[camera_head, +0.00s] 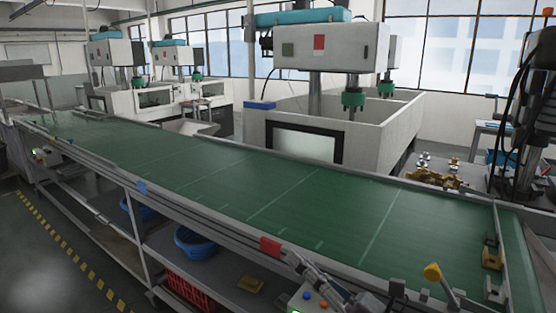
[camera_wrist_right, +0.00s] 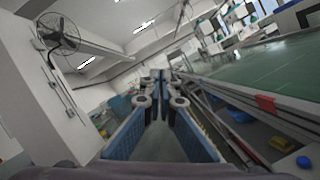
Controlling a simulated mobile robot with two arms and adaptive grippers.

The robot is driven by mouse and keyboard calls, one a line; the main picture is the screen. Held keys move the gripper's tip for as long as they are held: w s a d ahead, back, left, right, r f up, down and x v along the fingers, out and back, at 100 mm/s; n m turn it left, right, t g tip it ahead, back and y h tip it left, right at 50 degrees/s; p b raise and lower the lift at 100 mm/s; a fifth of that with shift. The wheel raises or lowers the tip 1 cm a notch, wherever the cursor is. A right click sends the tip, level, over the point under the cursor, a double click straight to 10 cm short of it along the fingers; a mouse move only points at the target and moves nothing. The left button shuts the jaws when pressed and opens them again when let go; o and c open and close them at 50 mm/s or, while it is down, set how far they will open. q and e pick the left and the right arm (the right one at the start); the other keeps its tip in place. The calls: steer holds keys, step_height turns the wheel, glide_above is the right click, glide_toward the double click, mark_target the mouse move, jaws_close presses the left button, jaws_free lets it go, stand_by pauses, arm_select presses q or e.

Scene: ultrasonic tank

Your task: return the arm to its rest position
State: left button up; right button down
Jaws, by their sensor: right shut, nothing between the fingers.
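My right gripper (camera_head: 302,268) is at the bottom centre of the head view, by the conveyor's near edge. In the right wrist view its fingers (camera_wrist_right: 161,88) are together with nothing between them. It points into open space beside the conveyor. My left gripper is in neither view.
A long green conveyor (camera_head: 230,190) crosses the head view. A control box with coloured buttons (camera_head: 307,297) is below. Blue baskets (camera_head: 195,242) stand underneath. Machines with tanks (camera_head: 335,120) stand behind.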

steer(key=w+d+f+m+t+h, duration=0.25)
steer(key=d+m+t+h, duration=0.45)
steer(key=d+m+h, duration=0.95)
steer(key=s+d+f+m+g+h, duration=0.1)
steer(key=s+d+f+m+g, duration=0.2)
steer(key=f+m, duration=0.45)
steer(key=s+d+f+m+g+h, duration=0.15)
steer(key=f+m+g, duration=0.25)
steer(key=f+m, duration=0.4)
steer(key=s+a+f+m+g+y, duration=0.25)
steer(key=s+f+g, duration=0.35)
steer(key=s+f, duration=0.45)
steer(key=s+a+f+m+g+y, duration=0.1)
steer(key=s+a+f+m+g, duration=0.15)
steer(key=s+f+g, duration=0.75)
steer(key=s+f+t, duration=0.2)
steer(key=f, duration=1)
steer(key=s+f+t, duration=0.2)
steer(key=s+f, duration=0.1)
steer(key=f, duration=0.9)
steer(key=s+d+f, duration=0.2)
steer(key=s+f, duration=0.6)
steer(key=s+d+f+g, duration=0.1)
steer(key=s+f, duration=0.7)
steer(key=shift+s+d, duration=0.4)
